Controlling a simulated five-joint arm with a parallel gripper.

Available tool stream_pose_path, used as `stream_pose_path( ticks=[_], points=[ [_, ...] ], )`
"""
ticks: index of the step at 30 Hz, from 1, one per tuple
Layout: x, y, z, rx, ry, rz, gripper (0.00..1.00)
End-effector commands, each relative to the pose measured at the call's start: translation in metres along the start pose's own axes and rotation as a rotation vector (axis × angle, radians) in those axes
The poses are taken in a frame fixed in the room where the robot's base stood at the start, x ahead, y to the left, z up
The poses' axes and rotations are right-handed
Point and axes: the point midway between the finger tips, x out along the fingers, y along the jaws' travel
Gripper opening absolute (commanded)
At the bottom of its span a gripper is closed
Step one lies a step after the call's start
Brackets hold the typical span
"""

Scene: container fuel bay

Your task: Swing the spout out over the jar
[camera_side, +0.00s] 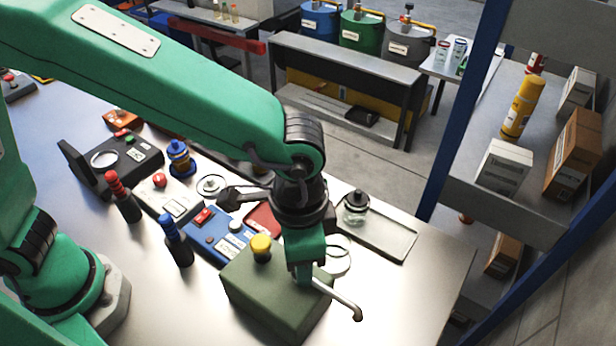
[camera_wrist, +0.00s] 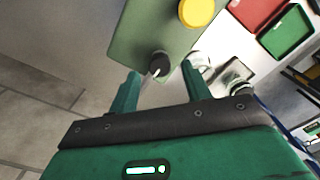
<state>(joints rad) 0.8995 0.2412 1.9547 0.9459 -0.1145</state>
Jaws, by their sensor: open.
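The spout (camera_side: 342,294) is a thin pale metal pipe with a down-turned end. It sticks out past the front right side of a dark green box (camera_side: 262,297) with a yellow knob (camera_side: 261,247). My gripper (camera_side: 306,278) points down over the box's right part. In the wrist view its fingers (camera_wrist: 160,70) are apart, on either side of the spout (camera_wrist: 151,84) near a dark round pivot (camera_wrist: 158,64). Whether a finger touches the spout I cannot tell. The glass jar (camera_side: 355,209), dark-topped, stands behind, at the left end of a shallow tray (camera_side: 384,235).
A blue switch panel (camera_side: 215,240), a red tray (camera_side: 262,220) and two upright handles, red-topped (camera_side: 122,196) and blue-topped (camera_side: 175,239), are to the left. The table's right front is clear. A shelf rack (camera_side: 470,200) stands right.

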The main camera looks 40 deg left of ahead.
Motion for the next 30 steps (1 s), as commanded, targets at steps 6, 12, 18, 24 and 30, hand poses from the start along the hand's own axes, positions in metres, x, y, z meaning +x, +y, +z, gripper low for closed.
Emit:
stream_pose_path(
  ticks=[6, 12, 18, 24, 30],
  points=[
    [0.018, 0.000, 0.000, 0.000, -0.001, 0.000, 0.48],
    [0.022, 0.000, 0.000, 0.000, 0.000, 0.000, 0.48],
    [0.021, 0.000, 0.000, 0.000, 0.000, 0.000, 0.40],
    [0.021, 0.000, 0.000, 0.000, 0.000, 0.000, 0.01],
    [0.021, 0.000, 0.000, -0.002, 0.000, 0.000, 0.00]
  ],
)
